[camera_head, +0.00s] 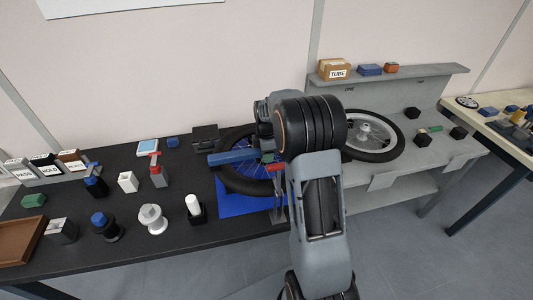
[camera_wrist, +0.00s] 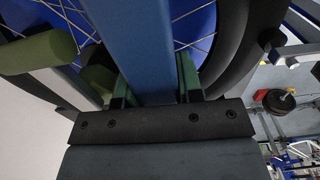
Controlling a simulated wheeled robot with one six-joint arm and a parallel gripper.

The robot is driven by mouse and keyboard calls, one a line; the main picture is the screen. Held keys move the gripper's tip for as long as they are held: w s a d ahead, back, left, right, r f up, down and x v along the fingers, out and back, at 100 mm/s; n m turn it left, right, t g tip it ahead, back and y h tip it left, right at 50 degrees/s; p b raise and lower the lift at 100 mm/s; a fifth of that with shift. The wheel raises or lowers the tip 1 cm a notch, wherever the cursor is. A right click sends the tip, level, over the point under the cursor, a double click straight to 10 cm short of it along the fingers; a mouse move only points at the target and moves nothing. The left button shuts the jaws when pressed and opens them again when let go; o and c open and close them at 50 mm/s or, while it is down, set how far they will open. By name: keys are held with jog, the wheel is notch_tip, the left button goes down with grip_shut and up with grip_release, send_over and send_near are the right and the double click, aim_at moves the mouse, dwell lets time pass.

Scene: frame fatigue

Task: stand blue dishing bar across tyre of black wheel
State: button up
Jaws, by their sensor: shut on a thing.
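The blue dishing bar (camera_head: 231,156) is held in my gripper (camera_head: 267,158) and extends left over the black wheel (camera_head: 244,184). In the wrist view the blue bar (camera_wrist: 145,45) runs up between the green fingers of my gripper (camera_wrist: 153,78), shut on it. The wheel lies flat on a blue mat (camera_head: 238,206); its black tyre (camera_wrist: 232,40) and thin spokes show behind the bar. My arm hides the wheel's right side in the head view. I cannot tell whether the bar touches the tyre.
A second wheel (camera_head: 388,153) lies on the grey bench to the right. A white cylinder in a black holder (camera_head: 196,213), a white spool (camera_head: 152,219) and several small blocks stand left of the mat. A black box (camera_head: 204,137) stands behind the bar. Boxes (camera_head: 334,69) sit on the shelf.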

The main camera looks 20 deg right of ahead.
jog(key=shift+f+b, duration=0.35)
jog(key=shift+f, duration=0.2)
jog(key=o, duration=1)
jog(key=shift+r, duration=0.15)
